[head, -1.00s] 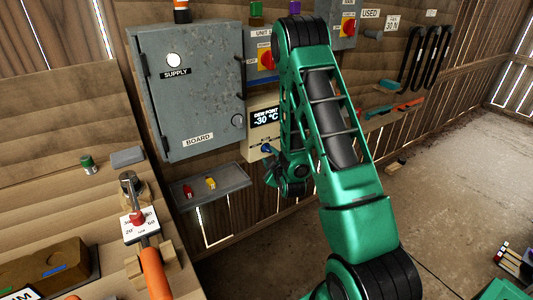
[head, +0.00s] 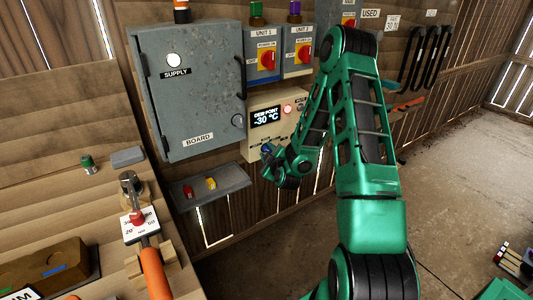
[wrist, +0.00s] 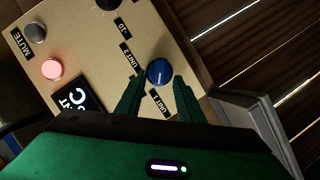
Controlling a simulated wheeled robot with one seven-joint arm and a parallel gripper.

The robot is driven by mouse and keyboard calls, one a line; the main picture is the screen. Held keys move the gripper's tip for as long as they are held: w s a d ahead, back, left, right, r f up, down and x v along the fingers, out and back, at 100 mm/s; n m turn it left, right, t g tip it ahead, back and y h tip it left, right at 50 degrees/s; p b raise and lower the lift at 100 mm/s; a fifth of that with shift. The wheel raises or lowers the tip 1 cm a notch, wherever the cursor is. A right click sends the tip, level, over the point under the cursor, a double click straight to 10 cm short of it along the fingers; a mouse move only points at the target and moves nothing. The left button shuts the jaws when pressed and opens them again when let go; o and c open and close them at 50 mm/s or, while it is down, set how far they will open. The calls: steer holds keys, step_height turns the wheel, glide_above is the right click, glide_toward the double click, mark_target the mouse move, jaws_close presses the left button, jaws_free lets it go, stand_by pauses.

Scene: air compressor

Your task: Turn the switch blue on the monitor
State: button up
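The monitor (head: 284,104) is a beige box on the wall whose dark display (head: 266,117) reads "DEW POINT -30 °C". Its round blue switch (wrist: 159,72) has a white pointer line and labels "UNIT 1" and "UNIT 2" near it. In the head view the blue switch (head: 266,148) shows low on the box, partly hidden by my gripper (head: 267,156). In the wrist view my gripper (wrist: 158,82) is open, with one green finger on each side of the switch near the tips. I cannot tell whether the fingers touch it.
A red light (wrist: 52,69) is lit beside a grey MUTE button (wrist: 35,33). A grey supply board (head: 190,85) hangs to the left, and a grey tray (head: 225,181) sits below. Unit 1 (head: 266,56) and Unit 2 (head: 299,52) switches are above.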

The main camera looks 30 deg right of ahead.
steer(key=shift+w+d, duration=0.1)
steer(key=shift+w, duration=0.2)
steer(key=c, duration=0.7)
